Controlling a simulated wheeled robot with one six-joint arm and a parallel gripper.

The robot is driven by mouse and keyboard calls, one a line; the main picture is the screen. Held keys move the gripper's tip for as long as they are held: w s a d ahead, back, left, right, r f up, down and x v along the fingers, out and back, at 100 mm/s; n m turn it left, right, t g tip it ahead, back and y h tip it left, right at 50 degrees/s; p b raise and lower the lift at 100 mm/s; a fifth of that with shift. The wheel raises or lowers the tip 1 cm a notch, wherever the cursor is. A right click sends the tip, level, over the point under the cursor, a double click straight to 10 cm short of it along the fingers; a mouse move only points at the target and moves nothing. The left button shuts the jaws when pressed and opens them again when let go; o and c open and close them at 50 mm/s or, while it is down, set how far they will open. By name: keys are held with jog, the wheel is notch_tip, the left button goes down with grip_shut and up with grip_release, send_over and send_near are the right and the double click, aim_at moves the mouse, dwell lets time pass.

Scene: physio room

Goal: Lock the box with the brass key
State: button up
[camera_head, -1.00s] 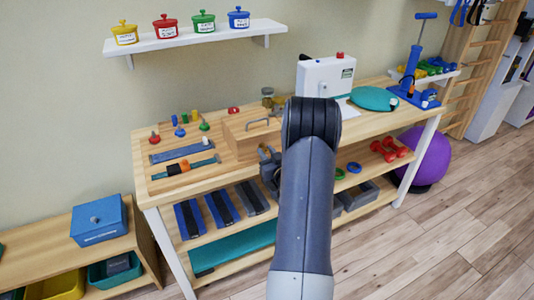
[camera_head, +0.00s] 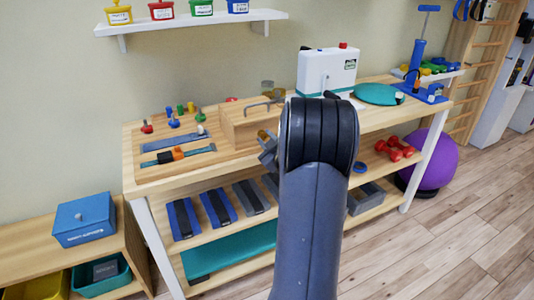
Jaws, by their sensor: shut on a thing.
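A wooden box (camera_head: 235,132) with a grey metal handle stands on the wooden table, left of my arm. My gripper (camera_head: 266,143) shows only in part at the box's front right side; my arm hides much of it. It is shut on a small brass-coloured piece, the brass key (camera_head: 262,135), of which only a little shows. The key is close to the box front. I cannot tell whether it touches the box or sits in a lock. The keyhole is not visible.
A board with coloured pegs (camera_head: 174,123) and blue-grey bars lies left on the table (camera_head: 141,189). A white device (camera_head: 327,70) and a teal cushion (camera_head: 378,94) stand to the right. A blue box (camera_head: 84,219) sits on a low bench. Floor (camera_head: 440,250) at right is clear.

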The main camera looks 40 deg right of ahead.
jog(key=n+b, duration=0.3)
jog(key=b, duration=0.1)
jog(key=n+b, duration=0.2)
jog(key=b, duration=0.1)
jog(key=shift+f+n, duration=0.25)
jog(key=shift+n, duration=0.05)
jog(key=n+b, duration=0.4)
jog(key=shift+r+n+b, duration=0.2)
jog(key=shift+n+b, duration=0.15)
jog(key=shift+n, duration=0.35)
jog(key=o, duration=1)
jog(key=shift+s, duration=0.1)
jog(key=p+v, duration=0.1)
jog(key=v, duration=0.9)
jog(key=shift+s, duration=0.3)
